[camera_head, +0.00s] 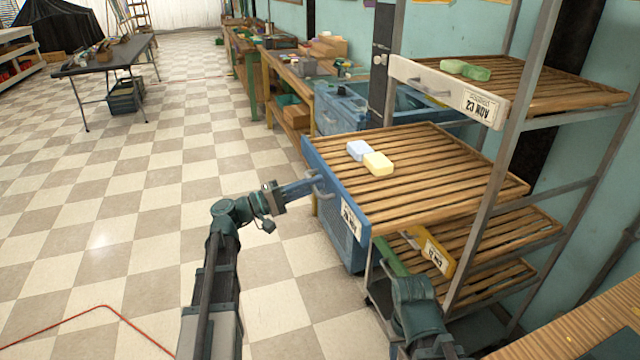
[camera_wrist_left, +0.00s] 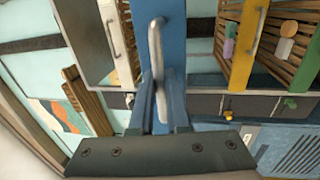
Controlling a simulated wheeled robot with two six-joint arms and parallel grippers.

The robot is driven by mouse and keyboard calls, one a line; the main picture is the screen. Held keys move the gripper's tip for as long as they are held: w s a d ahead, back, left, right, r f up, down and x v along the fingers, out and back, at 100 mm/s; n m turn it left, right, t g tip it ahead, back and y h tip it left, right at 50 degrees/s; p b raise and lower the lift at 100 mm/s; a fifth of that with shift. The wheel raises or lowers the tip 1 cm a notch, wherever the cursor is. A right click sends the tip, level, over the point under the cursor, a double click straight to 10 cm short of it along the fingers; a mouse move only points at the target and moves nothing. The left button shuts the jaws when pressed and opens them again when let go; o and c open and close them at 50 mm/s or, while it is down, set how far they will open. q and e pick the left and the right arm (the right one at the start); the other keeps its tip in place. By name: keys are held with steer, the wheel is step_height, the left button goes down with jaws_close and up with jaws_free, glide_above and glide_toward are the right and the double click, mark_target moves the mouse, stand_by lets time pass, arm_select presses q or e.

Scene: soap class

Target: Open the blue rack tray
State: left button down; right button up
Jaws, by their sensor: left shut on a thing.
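The blue rack tray (camera_head: 345,215) has a blue front with a label and a metal handle (camera_head: 321,184). It stands drawn out of the rack towards the left, with its slatted wooden bottom showing. A pale blue soap bar (camera_head: 360,150) and a yellow soap bar (camera_head: 378,163) lie on the slats. My left gripper (camera_head: 303,188) is at the tray's front, shut on the handle. In the left wrist view the two fingers (camera_wrist_left: 161,108) lie on either side of the handle (camera_wrist_left: 156,45). My right gripper does not show.
A white-fronted tray (camera_head: 440,85) with green soap is above. A yellow-fronted tray (camera_head: 437,255) and a green-fronted one (camera_head: 391,257) are below. A blue cabinet (camera_head: 345,105) stands behind the blue tray. The checkered floor (camera_head: 130,215) to the left is clear.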

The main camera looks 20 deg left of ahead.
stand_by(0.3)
arm_select(q)
steer(key=c, duration=1.2)
jaws_free()
steer(key=shift+o, duration=0.2)
steer(key=b+v, duration=0.2)
steer(key=v, duration=1.1)
steer(key=shift+s+a, duration=0.25)
steer(key=shift+a, duration=0.05)
